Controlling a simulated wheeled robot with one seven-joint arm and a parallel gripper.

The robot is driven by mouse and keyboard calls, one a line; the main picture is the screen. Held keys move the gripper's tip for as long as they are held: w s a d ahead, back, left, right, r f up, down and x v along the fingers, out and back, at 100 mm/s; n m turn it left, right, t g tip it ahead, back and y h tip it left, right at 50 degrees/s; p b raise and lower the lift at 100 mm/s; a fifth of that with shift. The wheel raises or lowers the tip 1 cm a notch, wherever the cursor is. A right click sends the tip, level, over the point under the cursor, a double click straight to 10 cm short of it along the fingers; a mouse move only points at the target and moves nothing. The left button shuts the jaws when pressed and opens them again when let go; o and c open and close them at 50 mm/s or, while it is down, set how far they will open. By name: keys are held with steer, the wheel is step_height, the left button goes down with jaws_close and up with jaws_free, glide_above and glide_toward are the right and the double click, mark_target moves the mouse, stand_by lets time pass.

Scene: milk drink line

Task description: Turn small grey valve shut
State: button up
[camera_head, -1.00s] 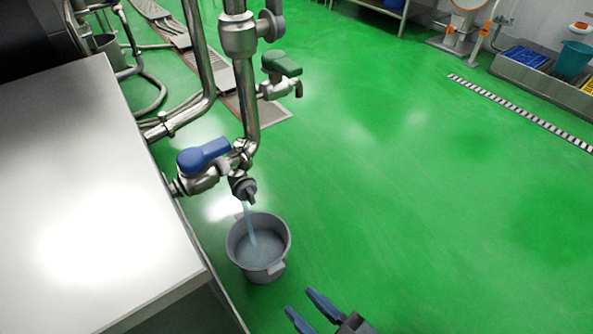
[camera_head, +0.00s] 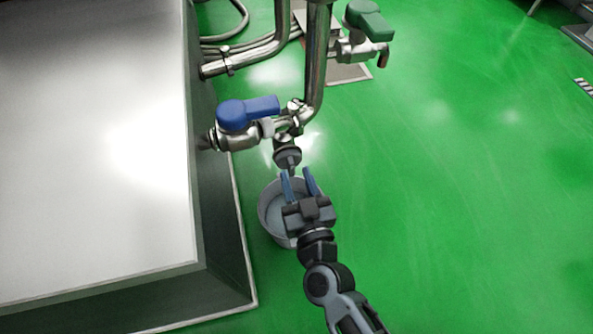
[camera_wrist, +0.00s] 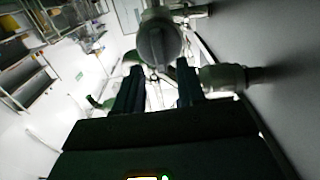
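The small grey valve (camera_head: 287,156) sits at the low end of the steel pipe, above a grey bucket (camera_head: 265,216) on the floor. In the wrist view its round ridged knob (camera_wrist: 158,43) faces me, just past the fingertips. My gripper (camera_head: 296,173) is open and empty, pointing at the valve from the near side. Its two blue fingers also show apart in the wrist view (camera_wrist: 159,72). The fingers are close to the knob; I cannot tell whether they touch it. My gripper covers part of the bucket and hides where water would fall.
A blue-handled valve (camera_head: 240,114) is just left of the grey one. A green-handled valve (camera_head: 368,20) is higher up at right. A steel table (camera_head: 95,150) fills the left.

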steer(key=shift+x, duration=1.1)
jaws_close()
